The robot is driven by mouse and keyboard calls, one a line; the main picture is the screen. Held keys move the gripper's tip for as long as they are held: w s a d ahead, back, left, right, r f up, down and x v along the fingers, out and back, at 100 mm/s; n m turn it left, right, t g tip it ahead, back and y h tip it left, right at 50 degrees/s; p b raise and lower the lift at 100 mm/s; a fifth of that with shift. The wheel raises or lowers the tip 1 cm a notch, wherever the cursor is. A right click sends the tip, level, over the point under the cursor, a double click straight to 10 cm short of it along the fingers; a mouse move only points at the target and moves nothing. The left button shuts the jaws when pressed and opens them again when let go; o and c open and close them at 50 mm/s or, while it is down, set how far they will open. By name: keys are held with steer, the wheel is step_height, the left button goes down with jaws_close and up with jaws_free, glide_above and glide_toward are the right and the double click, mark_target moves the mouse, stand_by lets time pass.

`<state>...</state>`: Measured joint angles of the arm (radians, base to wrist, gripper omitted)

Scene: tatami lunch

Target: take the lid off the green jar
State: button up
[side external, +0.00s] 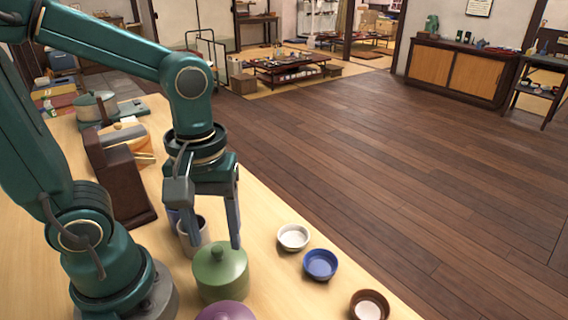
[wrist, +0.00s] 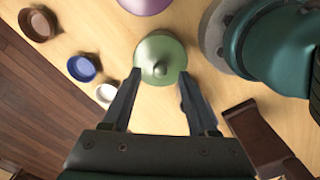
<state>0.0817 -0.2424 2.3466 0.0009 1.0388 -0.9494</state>
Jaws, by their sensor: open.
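The green jar (side external: 221,281) stands on the light wooden table with its green lid (side external: 219,258) on top; the lid has a small round knob. In the wrist view the lid (wrist: 166,52) lies just beyond the fingertips, near the middle top. My gripper (side external: 208,243) is open and empty, pointing down behind and above the jar in the side view. In the wrist view my gripper (wrist: 160,78) has a finger on either side of the lid's near edge, with the knob between the tips. Contact cannot be told.
A purple-lidded jar (side external: 227,311) stands close to the green one. White (side external: 293,237), blue (side external: 320,264) and brown (side external: 369,305) bowls line the table's right edge. A greyish cup (side external: 194,236) is behind the jar, and a dark wooden stand (side external: 122,180) is to the left.

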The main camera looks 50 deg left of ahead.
steer(key=shift+f, duration=0.95)
jaws_close()
steer(key=shift+r, duration=0.2)
